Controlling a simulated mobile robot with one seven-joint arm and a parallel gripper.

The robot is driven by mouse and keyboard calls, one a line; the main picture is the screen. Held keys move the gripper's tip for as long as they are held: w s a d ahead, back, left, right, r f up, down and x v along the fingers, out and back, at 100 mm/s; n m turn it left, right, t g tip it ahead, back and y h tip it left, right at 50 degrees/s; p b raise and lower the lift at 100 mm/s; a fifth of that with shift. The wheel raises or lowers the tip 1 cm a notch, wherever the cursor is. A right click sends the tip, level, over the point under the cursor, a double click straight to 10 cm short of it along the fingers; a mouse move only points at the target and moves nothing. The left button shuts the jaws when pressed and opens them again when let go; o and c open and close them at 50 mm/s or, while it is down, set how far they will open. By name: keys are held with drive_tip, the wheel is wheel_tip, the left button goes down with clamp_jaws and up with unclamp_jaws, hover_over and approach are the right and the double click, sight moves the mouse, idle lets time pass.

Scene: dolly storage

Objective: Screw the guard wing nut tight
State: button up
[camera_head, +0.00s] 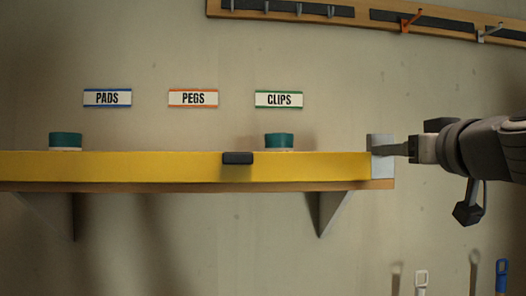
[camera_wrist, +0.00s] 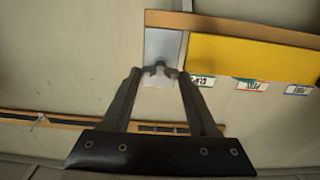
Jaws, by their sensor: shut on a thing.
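A long yellow guard bar (camera_head: 180,167) runs along the shelf front, with a small black handle (camera_head: 238,158) on it. A pale grey bracket plate (camera_head: 382,139) stands at the bar's right end; it also shows in the wrist view (camera_wrist: 161,46). A small dark grey wing nut (camera_wrist: 160,66) sits against this plate. My gripper (camera_wrist: 160,73) is shut on the wing nut, with a fingertip at each wing. In the head view my gripper (camera_head: 391,149) reaches the plate from the right and hides the nut there. The nut's turn and tightness cannot be told.
Two teal-topped containers (camera_head: 65,141) (camera_head: 279,141) stand behind the bar, below the PADS and CLIPS labels. The wooden shelf (camera_head: 200,187) rests on brackets. A hook rail (camera_head: 350,15) is above right; tool handles (camera_head: 421,282) stand below right.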

drive_tip(key=shift+m, duration=0.4)
drive_tip(key=m, duration=2.3)
drive_tip(key=shift+d+f+b, duration=0.1)
drive_tip(key=shift+f+b, duration=0.1)
drive_tip(key=shift+b, duration=0.15)
drive_tip(key=o, duration=1.4)
drive_tip(key=s, duration=0.5)
drive_tip(key=s+b, duration=0.1)
drive_tip(key=s, duration=1.1)
drive_tip(key=shift+s+d+b, duration=0.2)
drive_tip(key=shift+d+b, duration=0.1)
drive_tip(key=shift+b, duration=0.1)
